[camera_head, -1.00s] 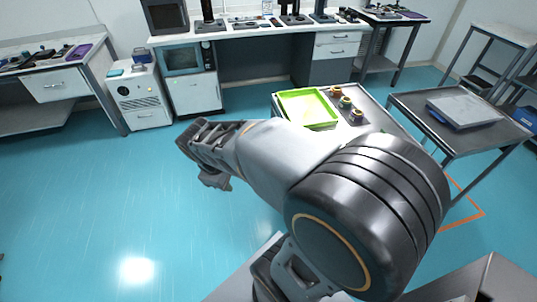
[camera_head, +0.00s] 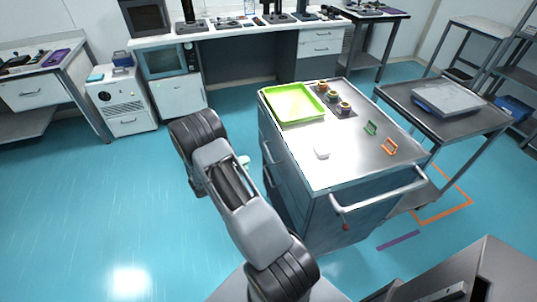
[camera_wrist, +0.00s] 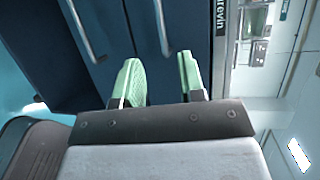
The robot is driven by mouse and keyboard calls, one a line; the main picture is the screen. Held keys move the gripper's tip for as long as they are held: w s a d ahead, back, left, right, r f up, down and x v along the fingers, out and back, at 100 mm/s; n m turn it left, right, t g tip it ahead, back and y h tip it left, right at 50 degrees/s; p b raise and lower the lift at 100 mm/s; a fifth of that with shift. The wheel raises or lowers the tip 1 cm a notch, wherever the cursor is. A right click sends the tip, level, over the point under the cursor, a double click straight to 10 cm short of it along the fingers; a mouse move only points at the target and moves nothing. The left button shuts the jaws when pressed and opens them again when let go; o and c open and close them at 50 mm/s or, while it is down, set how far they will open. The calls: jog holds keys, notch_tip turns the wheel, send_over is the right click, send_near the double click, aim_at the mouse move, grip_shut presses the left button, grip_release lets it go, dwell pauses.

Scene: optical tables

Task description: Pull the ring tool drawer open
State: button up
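A grey-blue tool cart (camera_head: 340,215) stands right of my arm in the head view, with its drawer fronts (camera_head: 270,165) facing left toward my gripper. In the wrist view, the blue drawer fronts (camera_wrist: 108,30) show turned sideways, with a bar handle (camera_wrist: 161,28) and another bar handle (camera_wrist: 80,30) to its left. I cannot tell which drawer is the ring tool drawer; none looks pulled out. My gripper (camera_wrist: 161,80) is open and empty, its green fingertips pointing at the drawer fronts, apparently short of the nearer handle. In the head view my arm mostly hides it.
The cart top carries a green tray (camera_head: 295,103), several small ring-like parts (camera_head: 332,96), a white block (camera_head: 321,153), and green (camera_head: 370,128) and orange (camera_head: 390,147) holders. A grey side table (camera_head: 450,123) stands to the right. Floor left of the cart is clear.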

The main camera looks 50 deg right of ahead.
aim_at(268, 153)
jog(key=d, duration=0.4)
jog(key=s+d+f, duration=0.1)
jog(key=d, duration=0.3)
jog(key=d+f, duration=0.1)
jog(key=d, duration=0.3)
jog(key=shift+s+d+f, duration=0.2)
jog(key=shift+s+d, duration=0.05)
jog(key=shift+d, duration=0.05)
jog(key=shift+c, duration=0.3)
grip_shut()
